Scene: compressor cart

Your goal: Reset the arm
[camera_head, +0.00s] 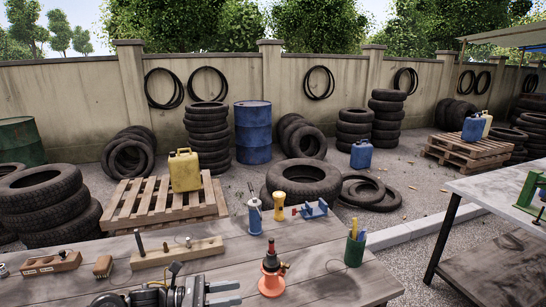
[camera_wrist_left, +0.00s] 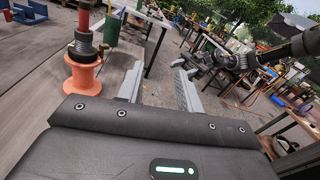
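My left gripper (camera_head: 234,293) is low in the head view, over the near edge of the wooden table. In the left wrist view its two grey fingers (camera_wrist_left: 159,70) stand apart with nothing between them, so it is open and empty. An orange spool-shaped base with a dark and red upper part (camera_head: 272,272) stands on the table just right of the gripper. It also shows left of the fingers in the wrist view (camera_wrist_left: 84,75). A dark arm (camera_wrist_left: 285,50), which looks like my right one, enters at the right of the wrist view; its finger state is unclear.
On the table are a wooden block with pegs (camera_head: 178,254), a blue-grey can (camera_head: 255,217), a yellow piece (camera_head: 279,206), a blue clamp-like part (camera_head: 312,210) and a green cup (camera_head: 355,250). A grey bench (camera_head: 495,188) stands right. Table between spool and cup is bare.

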